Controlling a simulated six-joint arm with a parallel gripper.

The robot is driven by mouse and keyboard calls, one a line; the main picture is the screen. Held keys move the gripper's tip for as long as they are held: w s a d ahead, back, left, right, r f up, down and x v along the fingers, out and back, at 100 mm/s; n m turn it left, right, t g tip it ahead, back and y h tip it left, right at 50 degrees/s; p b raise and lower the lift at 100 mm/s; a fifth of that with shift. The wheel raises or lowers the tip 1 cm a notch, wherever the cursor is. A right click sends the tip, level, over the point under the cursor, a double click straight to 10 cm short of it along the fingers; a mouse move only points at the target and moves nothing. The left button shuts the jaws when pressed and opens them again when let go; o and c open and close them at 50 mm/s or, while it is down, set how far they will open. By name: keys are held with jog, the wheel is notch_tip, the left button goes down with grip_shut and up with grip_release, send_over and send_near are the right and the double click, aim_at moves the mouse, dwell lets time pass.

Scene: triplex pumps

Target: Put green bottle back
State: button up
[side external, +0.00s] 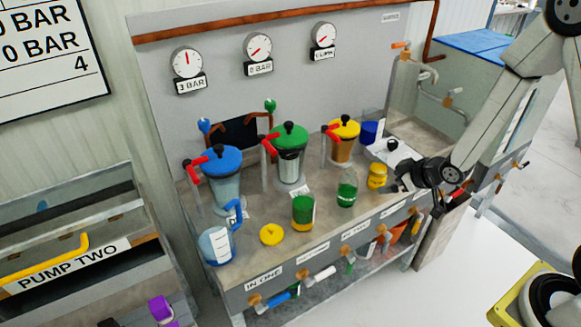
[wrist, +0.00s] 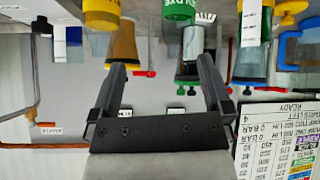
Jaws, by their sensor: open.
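The green bottle (side external: 347,190), a small clear vessel with green contents, stands upright on the bench in front of the hoppers. In the wrist view, which is upside down, its green part (wrist: 180,10) is at the top edge and partly cut off. My gripper (side external: 398,182) is at the right of the bench, beside a yellow jar (side external: 377,176) that lies between it and the bottle. In the wrist view my gripper (wrist: 161,68) has its fingers wide apart with nothing held. The yellow jar also shows there (wrist: 101,12), above the left finger.
A green and yellow container (side external: 303,211), a yellow disc (side external: 271,234) and a blue-handled jug (side external: 216,245) stand left of the bottle. Blue (side external: 221,180), green (side external: 290,155) and yellow-lidded (side external: 342,142) hoppers stand behind. Valves line the bench's front edge.

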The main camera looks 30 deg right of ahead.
jog(key=s+a+r+m+g, duration=0.1)
jog(key=s+a+r+g, duration=0.2)
jog(key=s, duration=0.3)
jog(key=s+a+r+m+g+h, duration=0.1)
jog(key=s+a+r+m+g, duration=0.1)
jog(key=s+r, duration=0.3)
jog(key=shift+s+a+g, duration=0.6)
jog(key=shift+s+g, duration=0.1)
jog(key=shift+s, duration=0.3)
